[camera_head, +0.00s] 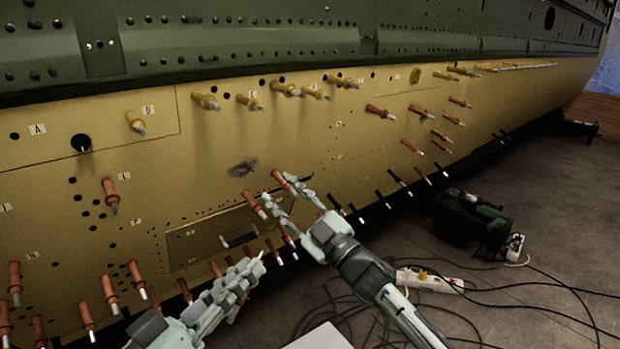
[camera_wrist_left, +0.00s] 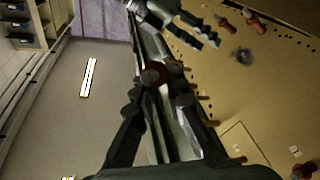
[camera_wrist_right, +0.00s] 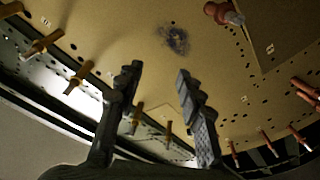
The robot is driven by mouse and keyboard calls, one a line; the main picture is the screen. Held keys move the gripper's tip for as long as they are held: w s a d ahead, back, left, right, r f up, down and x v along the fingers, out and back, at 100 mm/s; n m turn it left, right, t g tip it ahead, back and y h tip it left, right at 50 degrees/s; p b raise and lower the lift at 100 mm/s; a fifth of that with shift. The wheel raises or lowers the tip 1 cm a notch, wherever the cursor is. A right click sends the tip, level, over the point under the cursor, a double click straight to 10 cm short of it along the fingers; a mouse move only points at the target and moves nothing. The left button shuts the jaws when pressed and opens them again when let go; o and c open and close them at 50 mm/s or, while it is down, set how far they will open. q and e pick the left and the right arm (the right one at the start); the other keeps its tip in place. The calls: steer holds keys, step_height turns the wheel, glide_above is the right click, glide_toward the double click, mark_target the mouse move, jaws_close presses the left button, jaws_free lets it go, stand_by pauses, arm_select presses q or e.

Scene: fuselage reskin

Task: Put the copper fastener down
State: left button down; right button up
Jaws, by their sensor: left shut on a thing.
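In the left wrist view a dark red, copper-coloured fastener (camera_wrist_left: 155,74) shows end-on between the fingers of my left gripper (camera_wrist_left: 158,90). That gripper is shut on it. In the head view my left gripper (camera_head: 245,272) is low, in front of the lower tan skin, and the held fastener cannot be made out. My right gripper (camera_head: 280,197) is above and right of it, close to the skin. In the right wrist view my right gripper (camera_wrist_right: 157,78) is open, with nothing held between its fingers. Copper fasteners stand in the skin near it, one (camera_head: 254,205) beside its lower finger.
The tan fuselage skin (camera_head: 200,165) carries several more copper fasteners (camera_head: 110,196) and a row of yellow ones (camera_head: 205,101). A rectangular panel (camera_head: 205,240) lies behind my grippers. A power strip (camera_head: 428,280), cables and a black tool case (camera_head: 470,215) lie on the floor to the right.

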steer(key=s+a+r+n+g+y, duration=0.6)
steer(key=s+a+r+n+g, duration=0.25)
steer(key=n+g, duration=0.9)
steer(key=s+d+n+g+h, duration=0.4)
steer(key=d+n+g+h, duration=0.15)
steer(key=d+h, duration=0.75)
steer(key=a+x, duration=0.1)
steer(key=x, duration=1)
steer(key=shift+w+a+t, duration=0.15)
steer(key=shift+t, duration=0.15)
steer(key=shift+f, duration=0.15)
jaws_close()
jaws_free()
